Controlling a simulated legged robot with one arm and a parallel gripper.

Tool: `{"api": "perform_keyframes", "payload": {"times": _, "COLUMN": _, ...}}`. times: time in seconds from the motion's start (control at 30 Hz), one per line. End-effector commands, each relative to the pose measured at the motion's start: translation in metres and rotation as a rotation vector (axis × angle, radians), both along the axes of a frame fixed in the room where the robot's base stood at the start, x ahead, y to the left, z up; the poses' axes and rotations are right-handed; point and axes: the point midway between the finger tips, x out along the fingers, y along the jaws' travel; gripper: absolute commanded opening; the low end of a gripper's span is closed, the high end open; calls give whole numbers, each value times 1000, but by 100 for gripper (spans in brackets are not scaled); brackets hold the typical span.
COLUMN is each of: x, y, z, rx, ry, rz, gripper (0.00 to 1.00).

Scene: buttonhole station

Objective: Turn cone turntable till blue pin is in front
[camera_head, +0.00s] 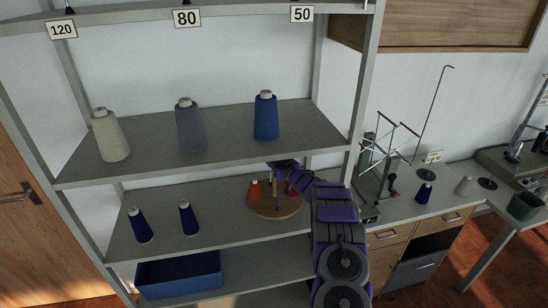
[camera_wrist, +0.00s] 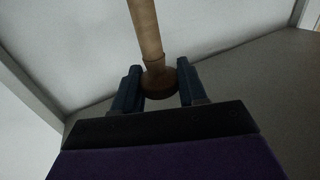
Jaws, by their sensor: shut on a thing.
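The round wooden cone turntable (camera_head: 262,210) sits on the middle shelf, with orange cones (camera_head: 255,190) at its left and back. A light wooden post (camera_head: 277,198) stands up on it. My gripper (camera_head: 280,182) reaches in from the right over the turntable. In the wrist view my gripper (camera_wrist: 158,80) is shut on a tan wooden post (camera_wrist: 147,30) with a round brown collar, a blue finger on each side. My arm hides the turntable's right part. I cannot make out the blue pin.
Two dark blue cones (camera_head: 140,225) (camera_head: 188,218) stand left on the same shelf. The upper shelf (camera_head: 225,135) above my gripper holds several larger cones. A blue bin (camera_head: 180,275) is below. A winder bench (camera_head: 425,205) stands at right.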

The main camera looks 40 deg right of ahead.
Motion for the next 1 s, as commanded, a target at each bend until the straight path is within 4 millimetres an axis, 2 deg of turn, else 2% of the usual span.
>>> {"api": "perform_keyframes", "payload": {"times": 0.03, "x": 0, "y": -2, "z": 5, "rx": -3, "ry": -8, "rz": 3, "gripper": 0}}
{"api": "perform_keyframes", "payload": {"times": 0.6, "x": -1, "y": -4, "z": 4, "rx": -2, "ry": -8, "rz": 16, "gripper": 0}}
{"api": "perform_keyframes", "payload": {"times": 0.63, "x": -1, "y": -3, "z": 4, "rx": -2, "ry": -8, "rz": 16, "gripper": 45}}
{"api": "perform_keyframes", "payload": {"times": 0.83, "x": -1, "y": -2, "z": 3, "rx": 0, "ry": -6, "rz": 17, "gripper": 63}}
{"api": "perform_keyframes", "payload": {"times": 1.0, "x": -1, "y": 0, "z": 3, "rx": -1, "ry": -5, "rz": 18, "gripper": 63}}
